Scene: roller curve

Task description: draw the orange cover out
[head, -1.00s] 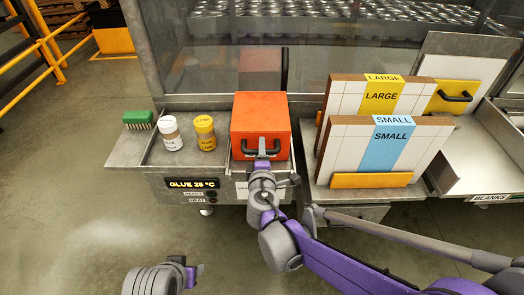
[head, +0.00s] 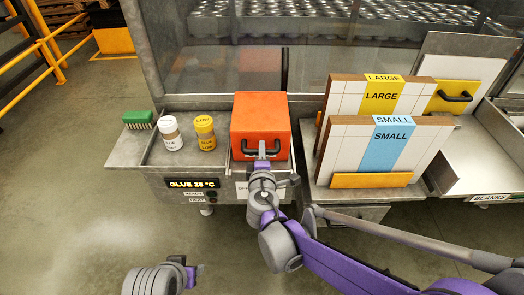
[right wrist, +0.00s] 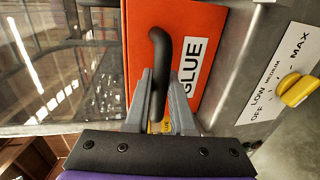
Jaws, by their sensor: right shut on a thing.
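The orange cover (head: 260,112) is a box-shaped cover with a black handle on its front, standing on the metal bench. In the right wrist view the cover (right wrist: 207,35) fills the upper middle, with a GLUE label on it. My right gripper (head: 262,150) is at the front of the cover, shut on its black handle. In the right wrist view the fingers (right wrist: 160,95) lie on both sides of the handle (right wrist: 160,50). My left gripper (head: 192,275) is at the bottom left, away from the cover; its fingers are too unclear to judge.
A green brush (head: 137,118), a white bottle (head: 171,133) and a yellow bottle (head: 205,132) stand left of the cover. LARGE (head: 380,97) and SMALL (head: 393,137) panel stacks stand close on the right. A yellow knob (right wrist: 296,90) is on the bench front. Glass is behind the cover.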

